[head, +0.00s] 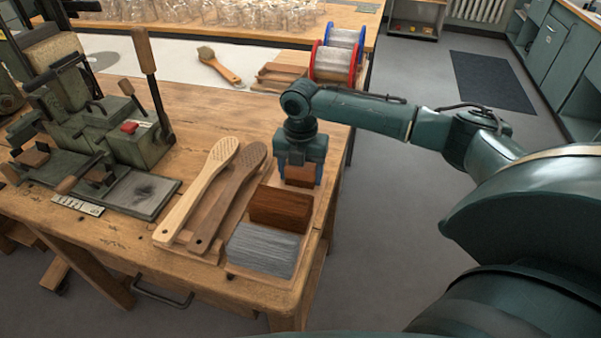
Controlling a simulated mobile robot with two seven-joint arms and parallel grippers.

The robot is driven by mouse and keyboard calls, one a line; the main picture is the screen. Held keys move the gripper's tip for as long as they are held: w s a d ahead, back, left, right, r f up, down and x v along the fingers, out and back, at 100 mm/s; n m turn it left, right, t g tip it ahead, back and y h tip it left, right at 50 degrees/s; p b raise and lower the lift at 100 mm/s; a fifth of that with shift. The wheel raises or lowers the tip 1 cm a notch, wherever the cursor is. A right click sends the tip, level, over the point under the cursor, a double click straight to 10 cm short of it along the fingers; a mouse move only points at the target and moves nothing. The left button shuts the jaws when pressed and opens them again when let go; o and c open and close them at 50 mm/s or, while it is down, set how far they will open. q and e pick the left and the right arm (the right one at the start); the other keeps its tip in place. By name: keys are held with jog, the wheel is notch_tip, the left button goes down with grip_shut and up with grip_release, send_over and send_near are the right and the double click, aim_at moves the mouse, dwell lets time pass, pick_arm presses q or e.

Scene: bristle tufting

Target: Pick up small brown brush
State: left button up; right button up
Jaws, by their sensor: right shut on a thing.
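My right gripper (304,178) reaches in from the right and points down over the right side of the wooden workbench. It is shut on a small brown block-shaped piece, the small brown brush (299,174), which shows between its fingers. Whether the piece has bristles or still touches the surface below, I cannot tell. A larger dark brown wooden block (281,207) lies just in front of the gripper. A grey bundle of bristles (262,250) lies nearer the bench's front edge. My left gripper is not in view.
Two long paddle-shaped brush bodies, one light (198,190) and one darker (229,194), lie left of the gripper. A green tufting machine (137,143) stands on the left. Wire spools (333,63) and a brush (220,66) lie behind. Open floor is right of the bench.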

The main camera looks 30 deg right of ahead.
jog(key=shift+c, duration=1)
jog(key=shift+r, duration=0.1)
notch_tip(320, 180, up, 10)
jog(key=shift+f+p, duration=0.1)
jog(key=shift+p, duration=0.25)
jog(key=o, duration=0.4)
jog(key=shift+c, duration=1.4)
jog(key=shift+a, duration=0.1)
